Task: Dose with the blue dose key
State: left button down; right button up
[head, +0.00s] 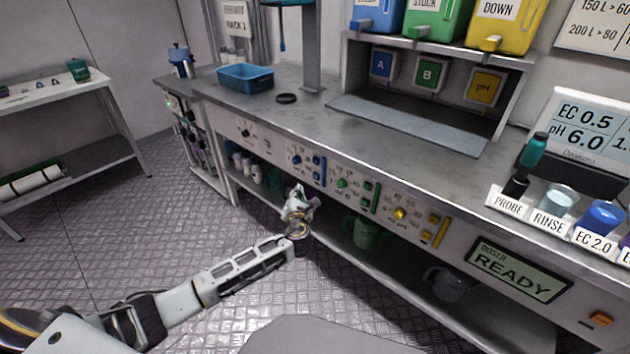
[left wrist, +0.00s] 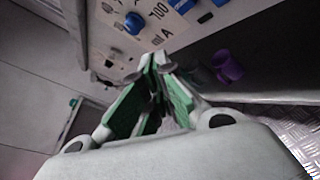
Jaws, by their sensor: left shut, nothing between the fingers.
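The blue dosing section is on the bench's front panel in the head view, with a small blue dial (head: 296,160) and blue keys (head: 317,176) to its right. I cannot read which blue key is the dose key. The left wrist view shows a blue knob (left wrist: 134,23) beside a "100 mL A" scale, and part of a blue key (left wrist: 183,6) at the top edge. My left gripper (head: 298,190) is in front of and just below the blue section. Its green-padded fingers (left wrist: 160,62) meet at the tips, shut and empty, apart from the keys. My right gripper is out of view.
Green (head: 342,183) and yellow (head: 400,213) dials and keys continue rightward along the panel. The doser display (head: 515,270) reads "READY". A lower shelf holds a green jug (head: 366,232) and several bottles. A purple cup (left wrist: 228,66) shows in the wrist view.

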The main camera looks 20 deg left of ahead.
aim_at(316, 176)
pick_arm(q)
jog(key=shift+w+d+b, duration=0.3)
jog(key=shift+w+d, duration=0.05)
jog(key=shift+w, duration=0.5)
jog(key=shift+w+d+b, duration=0.3)
jog(key=shift+w+d, duration=0.05)
jog(key=shift+w, duration=0.45)
jog(key=shift+w+d+b, duration=0.3)
jog(key=shift+w+d, duration=0.05)
jog(key=shift+w, duration=0.5)
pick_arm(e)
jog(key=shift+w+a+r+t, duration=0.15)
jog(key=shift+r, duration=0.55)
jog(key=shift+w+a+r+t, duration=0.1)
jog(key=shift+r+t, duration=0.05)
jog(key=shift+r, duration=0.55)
pick_arm(q)
jog(key=shift+w, duration=0.1)
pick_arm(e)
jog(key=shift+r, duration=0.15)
pick_arm(q)
jog(key=shift+w+d+r+p, duration=0.1)
jog(key=shift+w+d+p, duration=0.15)
jog(key=shift+p, duration=0.15)
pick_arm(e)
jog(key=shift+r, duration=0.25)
